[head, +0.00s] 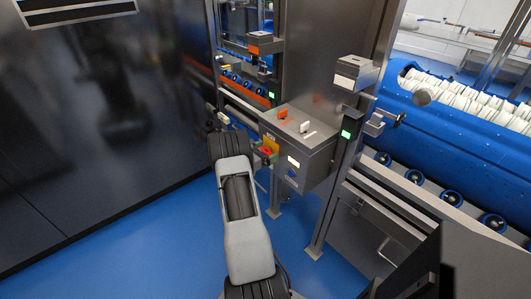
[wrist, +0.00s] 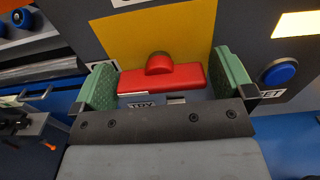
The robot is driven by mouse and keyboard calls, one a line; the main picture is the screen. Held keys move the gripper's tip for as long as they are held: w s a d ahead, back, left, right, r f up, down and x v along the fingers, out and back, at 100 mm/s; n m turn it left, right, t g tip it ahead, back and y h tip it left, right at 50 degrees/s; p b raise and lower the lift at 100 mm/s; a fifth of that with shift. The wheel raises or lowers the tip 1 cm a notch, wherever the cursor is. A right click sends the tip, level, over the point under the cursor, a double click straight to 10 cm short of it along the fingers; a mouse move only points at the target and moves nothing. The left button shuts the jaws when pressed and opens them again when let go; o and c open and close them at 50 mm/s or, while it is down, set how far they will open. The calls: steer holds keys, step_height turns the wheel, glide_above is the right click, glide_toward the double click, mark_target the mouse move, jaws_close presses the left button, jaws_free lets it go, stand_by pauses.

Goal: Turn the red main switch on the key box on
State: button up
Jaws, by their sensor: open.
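The red main switch (wrist: 160,76) has a bar-shaped handle with a round hub, lying nearly level across a yellow plate (wrist: 120,42) in the wrist view. In the head view the switch (head: 266,151) is small and partly covered by my gripper, at the left side of the grey key box (head: 312,160). My gripper (wrist: 164,72) is open, its two green fingers standing at the two ends of the red handle. The left finger is very close to the handle's left end; I cannot tell whether either finger touches it.
A blue button (wrist: 279,72) with a partly hidden label sits right of the switch, below a lit panel (wrist: 298,24). Steel posts (head: 340,160) and a roller conveyor (head: 415,177) stand right of the box. A large dark panel (head: 100,120) fills the left; blue floor (head: 180,235) is clear.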

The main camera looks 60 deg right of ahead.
steer(key=v, duration=1.3)
steer(key=shift+w+a+b, duration=0.2)
steer(key=shift+a+b, duration=0.15)
steer(key=s+a+f+m+g+y, duration=0.2)
steer(key=s+a+f+m+y, duration=0.2)
steer(key=s+m+y, duration=0.15)
steer(key=s+a+r+m+y+p, duration=0.2)
steer(key=a+r+m+y, duration=0.15)
steer(key=a, duration=0.35)
steer(key=s+a+r+m+t+y+p, duration=0.2)
steer(key=a+r+m+t+y+p, duration=0.3)
steer(key=a+r, duration=1.9)
steer(key=a+t+y+p, duration=0.1)
steer(key=a+t+y, duration=0.1)
steer(key=t, duration=0.4)
steer(key=shift+a+m+y, duration=0.3)
steer(key=shift+a+y, duration=0.1)
steer(key=shift+y, duration=0.2)
steer(key=shift+s, duration=0.1)
steer(key=shift+c, duration=0.4)
